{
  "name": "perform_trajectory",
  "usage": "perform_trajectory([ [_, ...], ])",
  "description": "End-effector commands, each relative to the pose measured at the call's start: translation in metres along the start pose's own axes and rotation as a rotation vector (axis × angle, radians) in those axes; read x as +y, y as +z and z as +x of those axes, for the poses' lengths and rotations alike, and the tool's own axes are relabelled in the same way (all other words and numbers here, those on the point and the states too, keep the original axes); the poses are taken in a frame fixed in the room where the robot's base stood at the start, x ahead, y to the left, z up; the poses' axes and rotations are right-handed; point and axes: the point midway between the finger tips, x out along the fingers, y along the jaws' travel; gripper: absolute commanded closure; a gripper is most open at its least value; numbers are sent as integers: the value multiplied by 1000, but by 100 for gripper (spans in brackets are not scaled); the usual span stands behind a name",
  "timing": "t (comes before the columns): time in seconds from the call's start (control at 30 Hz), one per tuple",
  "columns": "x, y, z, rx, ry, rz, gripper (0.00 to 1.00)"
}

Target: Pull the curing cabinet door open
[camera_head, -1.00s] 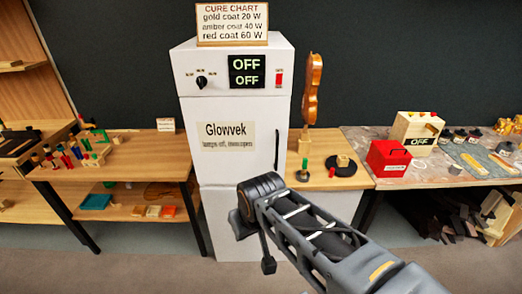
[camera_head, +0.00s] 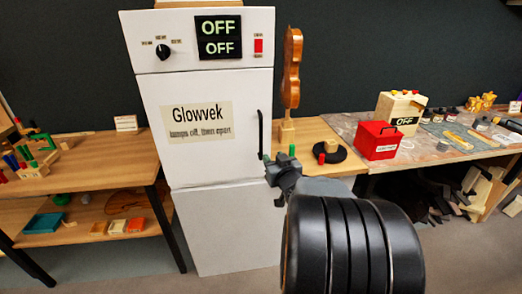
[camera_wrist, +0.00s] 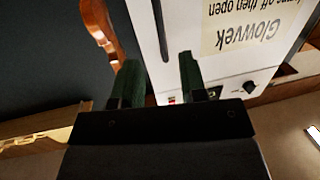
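The white curing cabinet stands in the middle of the head view, its door (camera_head: 205,160) shut, with a "Glowvek" label (camera_head: 198,122) that also shows upside down in the wrist view (camera_wrist: 243,28). The black upright handle (camera_head: 261,135) is at the door's right edge. In the wrist view the handle (camera_wrist: 160,30) lies ahead, in line with the gap between the fingers. My gripper (camera_head: 279,154) is close to the handle's lower end. Its dark green fingers (camera_wrist: 159,80) are apart with nothing between them. I cannot tell that they touch the handle.
Two displays (camera_head: 219,37) on the cabinet read OFF, beside a knob (camera_head: 162,51) and a red switch (camera_head: 258,46). A violin (camera_head: 291,70) stands right of the cabinet, close to my gripper. A red box (camera_head: 377,140) sits farther right. Floor before the door is clear.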

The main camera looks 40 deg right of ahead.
Motion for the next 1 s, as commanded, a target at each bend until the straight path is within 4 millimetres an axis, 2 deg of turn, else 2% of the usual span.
perform_trajectory([
  [0.03,4,6,0,20,-7,6,61],
  [0.13,7,6,2,50,-24,12,61],
  [0.27,8,5,16,62,-32,16,61],
  [0.7,5,-2,98,63,-32,15,61],
  [1.0,4,-4,130,62,-30,15,61],
])
